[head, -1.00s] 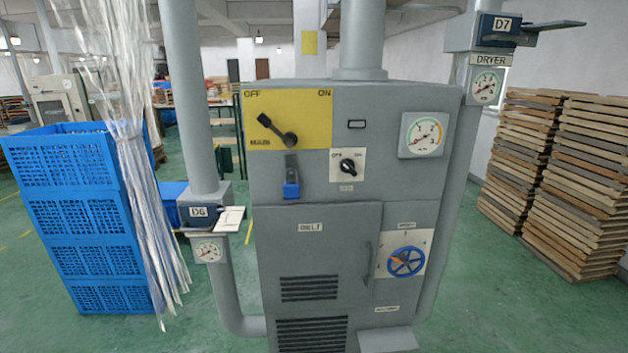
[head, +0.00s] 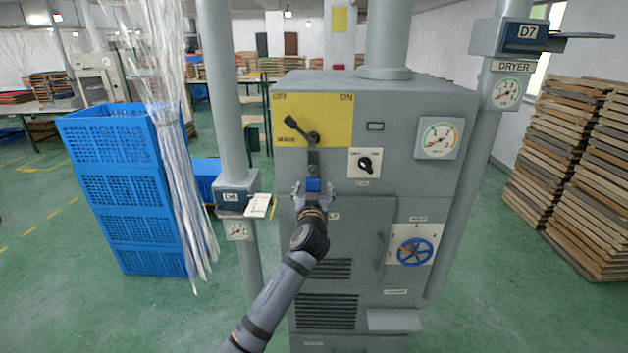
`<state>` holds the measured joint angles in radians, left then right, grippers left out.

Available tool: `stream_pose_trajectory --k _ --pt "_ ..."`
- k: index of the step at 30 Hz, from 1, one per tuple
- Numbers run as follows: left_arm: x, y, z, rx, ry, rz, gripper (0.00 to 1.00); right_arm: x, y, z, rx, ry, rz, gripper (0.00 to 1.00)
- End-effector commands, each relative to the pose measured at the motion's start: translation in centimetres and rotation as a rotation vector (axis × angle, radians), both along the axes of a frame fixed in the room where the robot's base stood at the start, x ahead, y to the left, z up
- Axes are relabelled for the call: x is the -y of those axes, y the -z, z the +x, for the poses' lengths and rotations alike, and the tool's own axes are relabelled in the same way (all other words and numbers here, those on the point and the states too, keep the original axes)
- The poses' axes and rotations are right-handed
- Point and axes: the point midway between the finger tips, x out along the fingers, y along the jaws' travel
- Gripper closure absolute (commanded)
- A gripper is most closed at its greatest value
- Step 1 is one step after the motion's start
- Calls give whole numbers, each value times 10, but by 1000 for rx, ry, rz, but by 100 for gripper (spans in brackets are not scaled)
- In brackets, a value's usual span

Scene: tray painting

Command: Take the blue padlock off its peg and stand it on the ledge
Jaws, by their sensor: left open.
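The blue padlock (head: 313,184) hangs at the lower end of a grey peg plate (head: 313,162) on the front of the grey machine cabinet, below the yellow MAIN switch panel. My left gripper (head: 313,190) is at the padlock, its open fingers to the left and right of it. I cannot tell whether the fingers touch it. The gripper hides the padlock's lower part. A grey ledge (head: 394,320) sticks out low on the cabinet's right side, with nothing on it. My right gripper is not in view.
The MAIN lever (head: 302,130) sits just above the padlock. A rotary knob (head: 365,163), a pressure gauge (head: 438,138) and a blue handwheel (head: 415,252) are on the cabinet front. Blue crates (head: 125,190) stand left, stacked wooden trays (head: 580,170) right.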

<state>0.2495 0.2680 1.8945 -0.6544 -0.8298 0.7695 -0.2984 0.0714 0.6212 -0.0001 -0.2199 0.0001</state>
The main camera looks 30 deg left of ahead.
Motion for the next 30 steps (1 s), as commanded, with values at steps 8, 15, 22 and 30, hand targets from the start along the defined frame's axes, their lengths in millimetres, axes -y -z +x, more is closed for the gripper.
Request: stream_pose_trajectory --k 8,15,22,30 --pt "-9 -2 13 -3 0 1 30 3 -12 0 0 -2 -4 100" --pt "-31 -1 43 -3 -1 1 30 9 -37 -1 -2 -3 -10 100" --pt "-35 3 51 -2 1 -1 30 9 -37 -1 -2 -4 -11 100" --pt "-35 3 50 -1 1 0 53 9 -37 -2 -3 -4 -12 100"
